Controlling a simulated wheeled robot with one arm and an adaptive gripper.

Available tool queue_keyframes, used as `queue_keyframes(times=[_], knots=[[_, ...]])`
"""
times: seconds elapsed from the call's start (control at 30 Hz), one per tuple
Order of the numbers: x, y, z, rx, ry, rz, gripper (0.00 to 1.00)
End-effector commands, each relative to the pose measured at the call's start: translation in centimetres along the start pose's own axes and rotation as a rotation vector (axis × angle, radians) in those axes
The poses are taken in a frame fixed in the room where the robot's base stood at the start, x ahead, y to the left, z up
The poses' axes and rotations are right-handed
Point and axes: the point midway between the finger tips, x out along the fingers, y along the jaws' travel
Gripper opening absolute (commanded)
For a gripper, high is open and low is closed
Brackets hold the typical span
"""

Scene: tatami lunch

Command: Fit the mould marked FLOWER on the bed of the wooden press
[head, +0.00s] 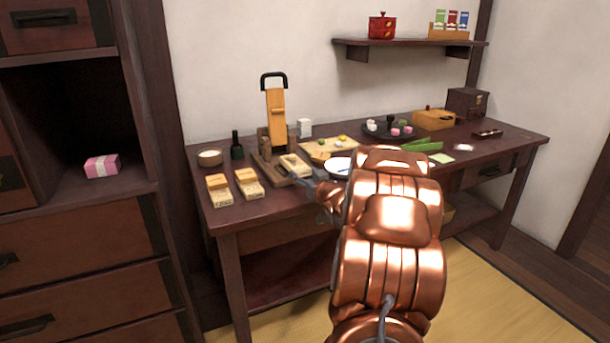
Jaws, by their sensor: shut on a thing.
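The wooden press (276,120) stands at the back left of the table, its orange lever upright with a black handle on top. A pale wooden mould (295,163) is at the press's low base, in front and to the right of the lever. My gripper (303,179) is shut on this mould from the right; its fingers are small and partly hidden by my arm. I cannot tell whether the mould rests on the bed or is just above it. Two similar moulds (218,191) (248,183) stand at the table's left front. Their markings are too small to read.
A pale bowl (209,157) and a dark bottle (237,147) stand left of the press. A light board (335,145), a white plate (338,166) and a dark tray (391,134) with small items lie to the right. My arm hides the table's middle front.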

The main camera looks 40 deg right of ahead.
Motion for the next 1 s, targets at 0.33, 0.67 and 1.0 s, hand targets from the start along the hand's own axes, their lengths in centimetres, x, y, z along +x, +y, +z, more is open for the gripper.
queue_keyframes(times=[0.33, 0.67, 1.0], knots=[[0.0, 0.0, 0.5, 0.0, 0.0, 0.0, 0.33], [0.1, 0.0, 1.0, -0.001, 0.0, 0.0, 0.33], [0.1, 0.0, 1.5, -0.001, 0.0, 0.0, 0.33]])
